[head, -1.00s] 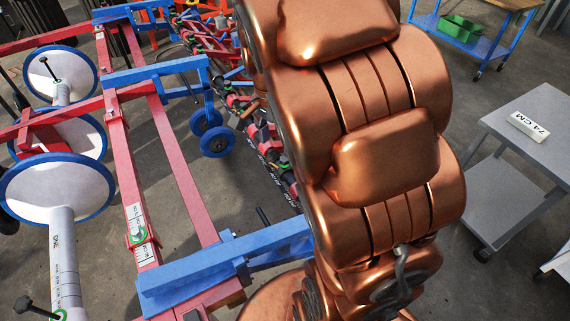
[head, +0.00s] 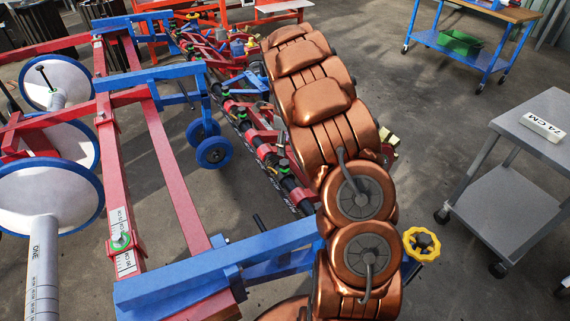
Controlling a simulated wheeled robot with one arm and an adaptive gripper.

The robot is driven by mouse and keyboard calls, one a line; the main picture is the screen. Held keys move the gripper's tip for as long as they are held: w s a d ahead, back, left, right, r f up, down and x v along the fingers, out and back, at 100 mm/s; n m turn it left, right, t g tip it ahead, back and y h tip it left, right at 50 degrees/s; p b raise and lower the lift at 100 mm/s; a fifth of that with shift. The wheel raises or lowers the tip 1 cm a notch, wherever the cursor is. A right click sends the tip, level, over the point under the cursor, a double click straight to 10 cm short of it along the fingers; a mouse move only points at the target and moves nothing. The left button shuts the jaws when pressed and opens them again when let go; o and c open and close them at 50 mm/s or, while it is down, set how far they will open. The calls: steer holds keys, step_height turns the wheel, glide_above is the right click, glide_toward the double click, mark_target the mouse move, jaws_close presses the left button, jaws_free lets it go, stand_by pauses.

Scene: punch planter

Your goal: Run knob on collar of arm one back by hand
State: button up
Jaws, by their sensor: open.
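The grey tube marked ONE (head: 40,262) runs down from a white disc with a blue rim (head: 45,195) at the left edge. Its lower end is cut off by the frame, and no collar or knob shows on the part in view.
A red beam (head: 180,170) and blue crossbar (head: 220,265) lie left of my arm. A yellow handwheel (head: 423,232) stands right of it. A grey cart (head: 510,180) with a "74 CM" block (head: 541,128) is at right.

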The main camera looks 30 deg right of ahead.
mark_target(285, 162)
steer(key=shift+f, duration=3.9)
steer(key=shift+c, duration=0.2)
steer(key=c, duration=1.1)
steer(key=shift+n, duration=0.4)
